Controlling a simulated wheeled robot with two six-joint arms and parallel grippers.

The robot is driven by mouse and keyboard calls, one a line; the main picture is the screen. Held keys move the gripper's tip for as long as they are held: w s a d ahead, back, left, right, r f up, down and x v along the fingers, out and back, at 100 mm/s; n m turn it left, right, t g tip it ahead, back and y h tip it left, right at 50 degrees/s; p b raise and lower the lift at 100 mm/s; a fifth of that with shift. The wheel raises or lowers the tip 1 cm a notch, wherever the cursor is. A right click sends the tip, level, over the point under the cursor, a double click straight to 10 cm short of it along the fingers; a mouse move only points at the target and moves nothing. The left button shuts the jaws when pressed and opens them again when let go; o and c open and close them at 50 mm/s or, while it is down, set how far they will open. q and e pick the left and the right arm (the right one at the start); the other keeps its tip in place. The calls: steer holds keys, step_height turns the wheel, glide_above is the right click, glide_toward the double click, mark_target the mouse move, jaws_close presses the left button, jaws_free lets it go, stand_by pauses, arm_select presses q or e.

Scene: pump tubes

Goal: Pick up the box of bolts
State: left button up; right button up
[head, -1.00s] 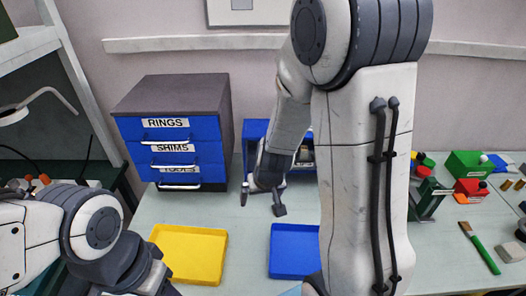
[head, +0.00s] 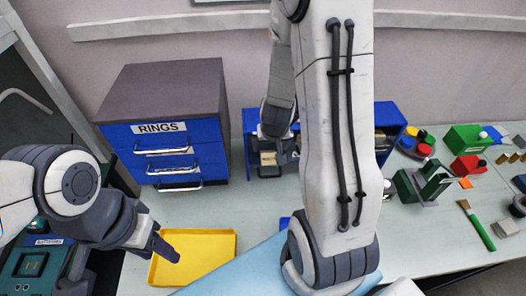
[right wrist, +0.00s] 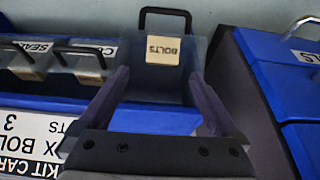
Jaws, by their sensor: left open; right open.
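The box of bolts (right wrist: 163,85) is a grey bin with a dark loop handle and a cream BOLTS label, upside down in the right wrist view. It sits in the blue rack (head: 389,118) at the back of the table. My right gripper (head: 280,152) is open in front of the rack; in the right wrist view its fingers (right wrist: 162,92) appear on either side of the box. I cannot tell whether they touch it. In the head view my right arm hides much of the rack. My left gripper (head: 166,248) is open and empty over the yellow tray's left side.
A drawer cabinet (head: 165,85) labelled RINGS stands close left of the rack. Other labelled bins (right wrist: 85,62) sit beside the box. The yellow tray (head: 205,262) lies in front of the cabinet. Green and red blocks (head: 467,167) and a brush (head: 478,225) lie at the right.

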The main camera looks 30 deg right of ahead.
mark_target(270, 152)
steer(key=b+x, duration=0.1)
steer(key=x, duration=0.3)
steer(key=shift+w+d+f+b, duration=0.1)
steer(key=shift+f+b, duration=0.2)
steer(key=shift+a+x, duration=0.2)
steer(key=shift+x, duration=2.3)
steer(key=c, duration=1.5)
